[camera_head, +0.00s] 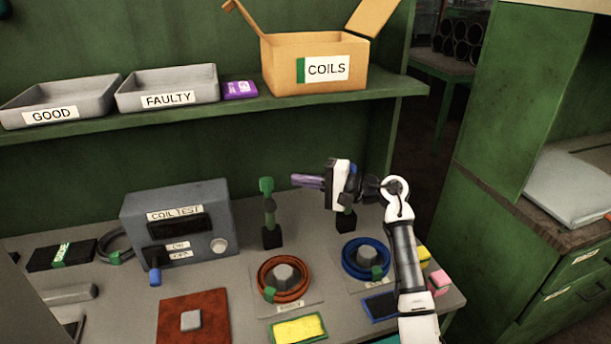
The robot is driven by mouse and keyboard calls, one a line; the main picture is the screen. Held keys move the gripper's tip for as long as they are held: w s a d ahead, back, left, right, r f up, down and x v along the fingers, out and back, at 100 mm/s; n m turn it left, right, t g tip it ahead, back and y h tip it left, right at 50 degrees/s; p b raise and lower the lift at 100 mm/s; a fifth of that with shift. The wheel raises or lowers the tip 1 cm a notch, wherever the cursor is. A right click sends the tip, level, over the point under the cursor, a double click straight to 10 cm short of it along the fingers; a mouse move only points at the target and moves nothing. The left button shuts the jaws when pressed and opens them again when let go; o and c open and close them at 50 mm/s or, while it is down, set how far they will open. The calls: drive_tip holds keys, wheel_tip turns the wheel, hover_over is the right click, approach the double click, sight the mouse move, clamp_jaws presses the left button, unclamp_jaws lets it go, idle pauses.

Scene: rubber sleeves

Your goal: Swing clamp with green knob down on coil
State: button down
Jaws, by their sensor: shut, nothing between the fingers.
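The clamp with the green knob (266,185) stands upright on its black base (271,238). Behind and left of an orange-brown coil (264,284), its arm points up, clear of the coil. The coil lies around a grey block on a light plate, with a green tag on its front left. My gripper (294,181) is shut and empty, its fingers pointing left toward the green knob. A small gap shows between fingertips and knob; their depth apart is hard to tell.
A second clamp (346,221) stands behind a blue coil (350,266), partly hidden by my gripper. A grey COIL TEST box (217,214) stands left of the green-knobbed clamp. A green shelf (230,111) with trays and a COILS box (280,52) runs above.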

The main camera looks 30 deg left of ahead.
sight(266, 183)
drive_tip(key=p+x, duration=0.2)
drive_tip(key=x, duration=0.4)
drive_tip(key=shift+a+p, duration=0.35)
drive_tip(key=shift+p, duration=0.05)
drive_tip(key=shift+s+f+b, duration=0.15)
drive_tip(key=shift+f+b, duration=0.05)
drive_tip(key=shift+b, duration=0.55)
